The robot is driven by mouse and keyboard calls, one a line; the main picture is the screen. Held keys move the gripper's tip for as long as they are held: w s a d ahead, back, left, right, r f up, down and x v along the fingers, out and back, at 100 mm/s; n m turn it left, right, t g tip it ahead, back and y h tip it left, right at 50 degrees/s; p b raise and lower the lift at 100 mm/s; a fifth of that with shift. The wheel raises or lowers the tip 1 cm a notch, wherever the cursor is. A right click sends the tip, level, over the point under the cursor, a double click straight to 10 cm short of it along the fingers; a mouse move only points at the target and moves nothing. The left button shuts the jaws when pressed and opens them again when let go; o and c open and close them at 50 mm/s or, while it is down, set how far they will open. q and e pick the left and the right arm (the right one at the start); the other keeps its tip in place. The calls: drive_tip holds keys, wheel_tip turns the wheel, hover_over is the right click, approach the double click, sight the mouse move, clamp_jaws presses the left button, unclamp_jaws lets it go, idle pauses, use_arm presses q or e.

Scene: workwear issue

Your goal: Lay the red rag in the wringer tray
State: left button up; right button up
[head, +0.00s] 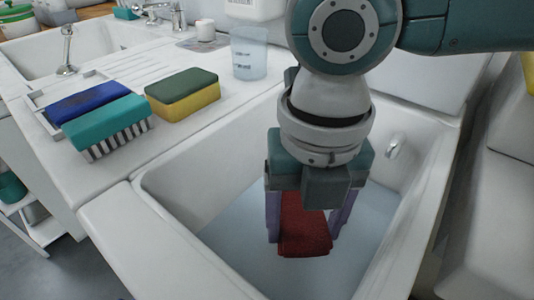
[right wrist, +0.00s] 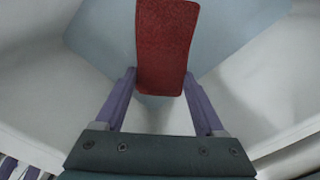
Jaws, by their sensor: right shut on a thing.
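The red rag (head: 305,236) hangs between the purple fingers of my right gripper (head: 303,230), inside the white sink basin (head: 150,235). In the right wrist view the rag (right wrist: 166,45) is a flat, rounded strip held between the fingertips (right wrist: 160,78) and reaching out beyond them. The rag is over the pale blue basin bottom or water; I cannot tell whether it touches. I cannot surely pick out the wringer tray; a pale rimmed frame (head: 37,101) lies partly hidden by brushes on the counter at left. My left gripper is out of view.
On the counter left of the basin are a blue brush (head: 88,101), a teal bristled brush (head: 106,124) and a green-yellow sponge (head: 183,95). A clear cup (head: 248,55) stands behind them. A tap (head: 396,146) is on the basin's right wall.

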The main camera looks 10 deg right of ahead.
wheel_tip(320, 180, up, 7)
drive_tip(key=shift+p, duration=0.6)
wheel_tip(320, 180, up, 9)
drive_tip(key=p, duration=0.7)
wheel_tip(320, 180, up, 11)
drive_tip(key=m+p, duration=0.5)
drive_tip(key=m, duration=1.1)
hover_over(303, 229)
drive_tip(key=w+d, duration=0.1)
drive_tip(key=d, duration=0.3)
drive_tip(key=d+r+m+p, duration=0.3)
drive_tip(key=r+m+p, duration=0.3)
drive_tip(key=r+m, duration=1)
drive_tip(key=s+r+m+p, duration=0.1)
drive_tip(key=s+r+p, duration=0.2)
drive_tip(key=r+p, duration=1.3)
drive_tip(key=s+r+p, duration=0.3)
drive_tip(key=r+p, duration=1.3)
drive_tip(key=p, duration=0.4)
drive_tip(key=shift+s+d+m, duration=0.15)
drive_tip(key=shift+m, duration=0.25)
